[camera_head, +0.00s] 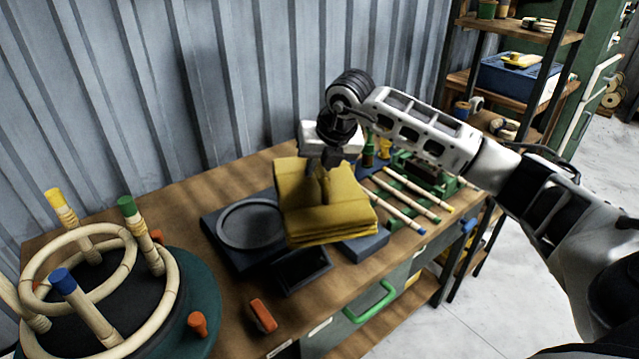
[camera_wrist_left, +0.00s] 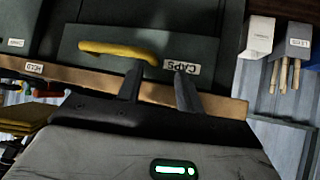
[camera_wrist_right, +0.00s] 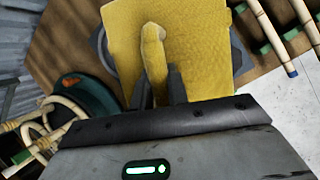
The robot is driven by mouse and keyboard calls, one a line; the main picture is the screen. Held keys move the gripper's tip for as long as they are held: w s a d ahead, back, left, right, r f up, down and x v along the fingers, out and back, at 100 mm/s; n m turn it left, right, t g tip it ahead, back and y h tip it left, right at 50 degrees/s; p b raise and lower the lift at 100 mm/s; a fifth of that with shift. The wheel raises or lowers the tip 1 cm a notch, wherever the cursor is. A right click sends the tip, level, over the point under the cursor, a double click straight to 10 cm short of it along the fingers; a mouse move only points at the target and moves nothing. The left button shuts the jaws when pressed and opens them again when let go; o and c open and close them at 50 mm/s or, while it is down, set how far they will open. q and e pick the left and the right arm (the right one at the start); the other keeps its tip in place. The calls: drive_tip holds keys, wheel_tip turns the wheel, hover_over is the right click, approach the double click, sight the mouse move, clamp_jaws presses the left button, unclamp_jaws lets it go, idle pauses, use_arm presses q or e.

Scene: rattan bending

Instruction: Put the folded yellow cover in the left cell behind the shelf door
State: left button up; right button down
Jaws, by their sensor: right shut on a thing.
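The folded yellow cover (camera_head: 325,215) hangs from my right gripper (camera_head: 330,158) above the workbench, tilted, with its layered edge toward the front. In the right wrist view, the right gripper (camera_wrist_right: 158,82) is shut on a raised pinch of the yellow cover (camera_wrist_right: 205,50). My left gripper is outside the head view. In the left wrist view its fingers (camera_wrist_left: 160,85) stand apart with nothing between them, in front of a dark panel with a yellow handle (camera_wrist_left: 118,50) and a CAPS label. I cannot make out the shelf door or its left cell.
The workbench (camera_head: 180,200) holds a dark round-dish base (camera_head: 250,223), a rattan ring jig (camera_head: 110,290), an orange-handled item (camera_head: 263,314) and several rattan sticks (camera_head: 410,205). An open shelf rack (camera_head: 520,35) with a blue bin (camera_head: 515,78) stands at the back right. Floor is clear at right.

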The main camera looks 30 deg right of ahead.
drive_tip(key=w+f, duration=0.1)
drive_tip(key=w+d+f, duration=0.1)
drive_tip(key=shift+d+f, duration=0.25)
drive_tip(key=shift+f, duration=0.05)
drive_tip(key=shift+f+b, duration=0.65)
drive_tip(key=shift+f, duration=1.1)
drive_tip(key=c, duration=1.4)
unclamp_jaws()
drive_tip(key=shift+r, duration=0.1)
